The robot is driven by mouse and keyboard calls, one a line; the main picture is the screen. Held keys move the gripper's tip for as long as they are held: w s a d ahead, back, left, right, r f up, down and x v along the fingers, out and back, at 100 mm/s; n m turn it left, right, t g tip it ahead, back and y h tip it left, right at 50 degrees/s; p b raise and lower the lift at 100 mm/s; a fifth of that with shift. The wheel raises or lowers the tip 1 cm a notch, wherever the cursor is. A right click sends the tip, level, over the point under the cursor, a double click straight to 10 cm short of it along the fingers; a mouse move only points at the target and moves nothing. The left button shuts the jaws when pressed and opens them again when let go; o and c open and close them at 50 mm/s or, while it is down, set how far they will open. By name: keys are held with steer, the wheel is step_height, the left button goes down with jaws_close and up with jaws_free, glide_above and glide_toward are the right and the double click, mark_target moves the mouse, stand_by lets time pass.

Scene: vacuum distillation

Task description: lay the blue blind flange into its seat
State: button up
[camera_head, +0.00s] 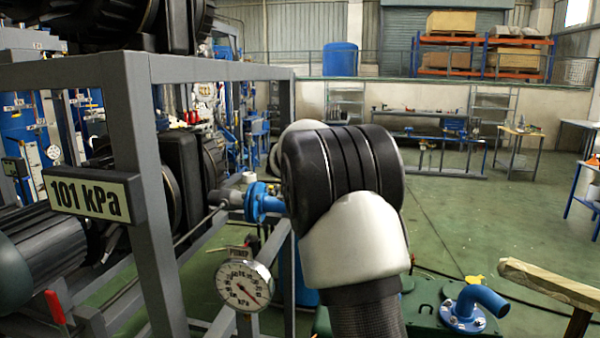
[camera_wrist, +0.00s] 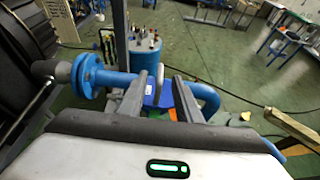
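In the wrist view my gripper (camera_wrist: 159,84) points away from the camera, its two dark fingers apart. A blue bolted flange (camera_wrist: 86,76) stands left of the fingers, on a blue pipe stub (camera_wrist: 113,79) running right, behind the left finger. A thin pale edge (camera_wrist: 159,82) shows in the gap, apparently touching neither finger; I cannot tell what it is. In the head view the blue flange (camera_head: 262,202) is on the pipe left of my arm, which hides my gripper there. I cannot clearly identify a separate blind flange or its seat.
A grey frame (camera_head: 135,150) with a 101 kPa display (camera_head: 93,195) and a dial gauge (camera_head: 243,285) stands left. A blue elbow pipe (camera_head: 482,298) is at lower right, beside a wooden bar (camera_head: 548,284). A blue drum (camera_wrist: 146,57) stands behind the fingers. Open floor lies beyond.

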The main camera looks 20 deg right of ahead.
steer(key=v, duration=1.2)
steer(key=shift+b, duration=0.45)
